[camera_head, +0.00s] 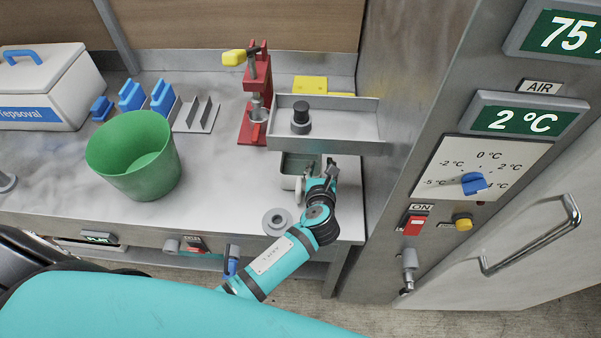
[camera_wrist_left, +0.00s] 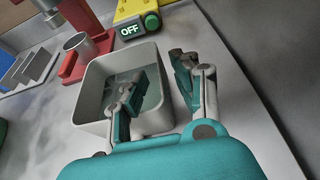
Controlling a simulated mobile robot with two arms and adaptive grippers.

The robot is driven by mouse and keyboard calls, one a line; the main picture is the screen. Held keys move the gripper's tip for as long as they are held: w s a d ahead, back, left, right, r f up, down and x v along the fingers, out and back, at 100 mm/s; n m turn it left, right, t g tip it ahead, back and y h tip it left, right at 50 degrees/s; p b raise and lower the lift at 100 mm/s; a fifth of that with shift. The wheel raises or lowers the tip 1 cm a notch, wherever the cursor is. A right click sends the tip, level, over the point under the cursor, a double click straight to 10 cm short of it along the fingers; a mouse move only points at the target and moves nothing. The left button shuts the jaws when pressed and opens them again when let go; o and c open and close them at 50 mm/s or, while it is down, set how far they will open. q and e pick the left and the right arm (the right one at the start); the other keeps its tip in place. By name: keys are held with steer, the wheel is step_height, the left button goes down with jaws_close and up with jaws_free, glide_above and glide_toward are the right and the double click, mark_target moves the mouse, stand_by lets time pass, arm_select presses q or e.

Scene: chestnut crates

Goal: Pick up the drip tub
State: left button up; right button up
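The drip tub (camera_wrist_left: 88,98) is a pale grey, square, open-topped container with rounded corners. It stands on the steel counter in the left wrist view. In the head view the tub (camera_head: 290,182) is partly hidden by the grey tray above and by my gripper. My left gripper (camera_wrist_left: 158,82) is open, its fingers apart on either side of the tub's near right wall. One finger is over the tub's inside, the other is outside. I cannot tell if either touches the wall. The left gripper also shows in the head view (camera_head: 318,178). My right gripper is not in view.
A grey tray (camera_head: 345,148) hangs over the tub, beside a red press (camera_head: 247,125). A grey ring (camera_head: 276,222) lies near the counter's front edge. A green bucket (camera_head: 145,180) stands left. A steel cabinet (camera_head: 395,110) bounds the right. The counter between bucket and tub is clear.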

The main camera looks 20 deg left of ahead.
arm_select(q)
steer(key=shift+x, duration=1.2)
steer(key=shift+d, duration=0.1)
jaws_close()
steer(key=shift+r, duration=0.1)
